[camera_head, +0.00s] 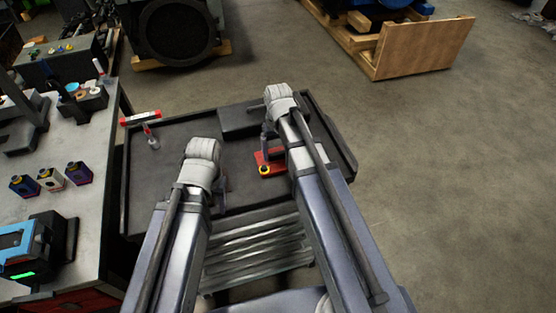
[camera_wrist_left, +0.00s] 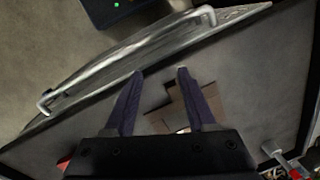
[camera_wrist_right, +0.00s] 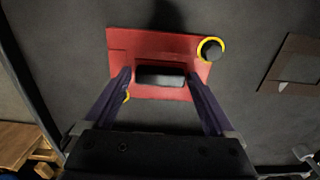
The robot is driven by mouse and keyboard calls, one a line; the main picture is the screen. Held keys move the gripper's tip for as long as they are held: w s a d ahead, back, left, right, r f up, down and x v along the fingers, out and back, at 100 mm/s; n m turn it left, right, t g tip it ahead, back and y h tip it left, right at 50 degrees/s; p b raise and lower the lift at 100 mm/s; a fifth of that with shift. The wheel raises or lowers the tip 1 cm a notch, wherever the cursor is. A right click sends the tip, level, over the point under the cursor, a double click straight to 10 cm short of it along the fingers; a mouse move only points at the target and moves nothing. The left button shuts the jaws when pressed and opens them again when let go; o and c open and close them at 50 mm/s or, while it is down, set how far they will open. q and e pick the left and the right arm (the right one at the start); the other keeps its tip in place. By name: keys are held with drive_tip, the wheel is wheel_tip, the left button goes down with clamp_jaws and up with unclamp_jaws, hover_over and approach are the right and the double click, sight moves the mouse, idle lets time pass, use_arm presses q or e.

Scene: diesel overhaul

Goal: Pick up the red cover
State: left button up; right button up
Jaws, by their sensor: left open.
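The red cover (camera_head: 276,168) lies flat on the dark tray top (camera_head: 165,185) of the cart. In the right wrist view the red cover (camera_wrist_right: 150,44) is a red rectangle with a raised black block in its middle and yellow rings at two corners. My right gripper (camera_head: 268,133) is over the cover. Its fingers (camera_wrist_right: 159,76) are spread on either side of the black block, with small gaps. My left gripper (camera_head: 221,192) is open and empty over the cart's near side; its fingers (camera_wrist_left: 161,72) show spread. My right arm partly hides the cover in the head view.
A red and white tube (camera_head: 140,117) and a small bottle with a red top (camera_head: 150,138) are at the tray's far left. A grey workbench (camera_head: 75,215) with several small boxes stands left. Wooden crating (camera_head: 425,48) stands behind. Floor at right is clear.

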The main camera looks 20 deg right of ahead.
sight(278, 153)
clamp_jaws()
idle(0.5)
drive_tip(key=shift+r, duration=0.1)
wheel_tip(278, 153, up, 10)
drive_tip(key=p, duration=1)
